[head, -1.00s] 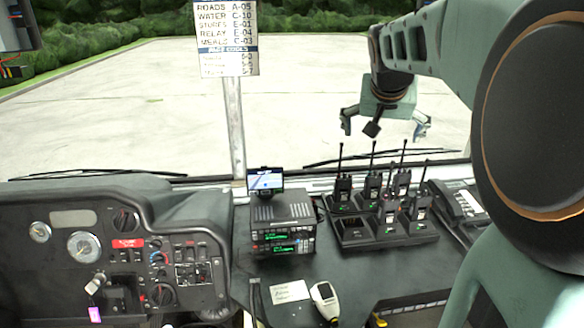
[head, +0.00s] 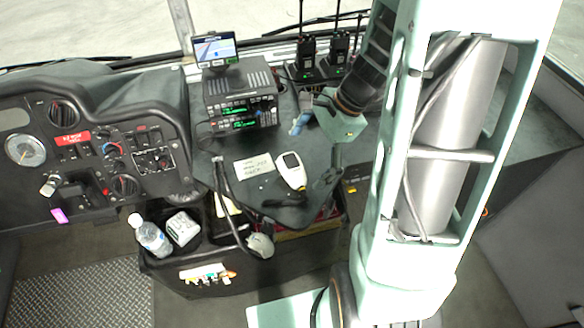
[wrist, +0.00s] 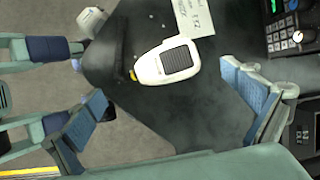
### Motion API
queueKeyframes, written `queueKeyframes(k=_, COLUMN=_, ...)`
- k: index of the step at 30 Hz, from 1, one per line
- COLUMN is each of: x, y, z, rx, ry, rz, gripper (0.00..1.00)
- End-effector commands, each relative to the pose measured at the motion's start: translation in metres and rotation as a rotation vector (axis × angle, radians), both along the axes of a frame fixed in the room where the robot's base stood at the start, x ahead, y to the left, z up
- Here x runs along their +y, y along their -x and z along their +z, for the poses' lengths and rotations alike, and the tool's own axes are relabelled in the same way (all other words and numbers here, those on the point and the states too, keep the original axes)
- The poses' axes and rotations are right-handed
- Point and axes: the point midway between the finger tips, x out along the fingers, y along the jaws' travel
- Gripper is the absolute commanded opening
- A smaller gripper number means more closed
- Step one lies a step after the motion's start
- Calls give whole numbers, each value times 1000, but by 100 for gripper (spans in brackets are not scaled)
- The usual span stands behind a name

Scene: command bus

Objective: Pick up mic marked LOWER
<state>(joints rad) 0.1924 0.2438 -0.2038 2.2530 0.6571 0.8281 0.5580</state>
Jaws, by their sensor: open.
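A white hand mic (head: 291,170) with a dark grille lies on the black counter, below the radio stack. In the wrist view the same mic (wrist: 150,70) lies between and beyond my finger pads. A second pale mic (head: 260,245) hangs lower, by the front edge of the console; a pale piece near the top left of the wrist view (wrist: 92,20) looks like it. I cannot read a LOWER marking on either mic. My gripper (head: 313,157) is open and empty above the counter, near the first mic. It also shows in the wrist view (wrist: 165,85).
Two stacked radios (head: 240,105) stand behind the mic, with a small screen on top. A handwritten note (head: 253,166) lies left of the mic. Black cords run over the counter edge. A water bottle (head: 150,235) stands in the lower console. Handheld radios (head: 322,55) stand behind.

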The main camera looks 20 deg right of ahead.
Motion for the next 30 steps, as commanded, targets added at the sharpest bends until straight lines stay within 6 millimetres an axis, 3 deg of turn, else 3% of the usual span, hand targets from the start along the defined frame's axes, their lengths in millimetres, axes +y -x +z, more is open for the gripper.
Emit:
queueKeyframes(k=12, x=14, y=-6, z=-48, rx=1, ry=0, rz=3, gripper=100)
queueKeyframes(k=22, x=17, y=-7, z=-53, rx=-2, ry=2, rz=1, gripper=100)
queueKeyframes(k=30, x=17, y=-7, z=-53, rx=-2, ry=2, rz=1, gripper=70)
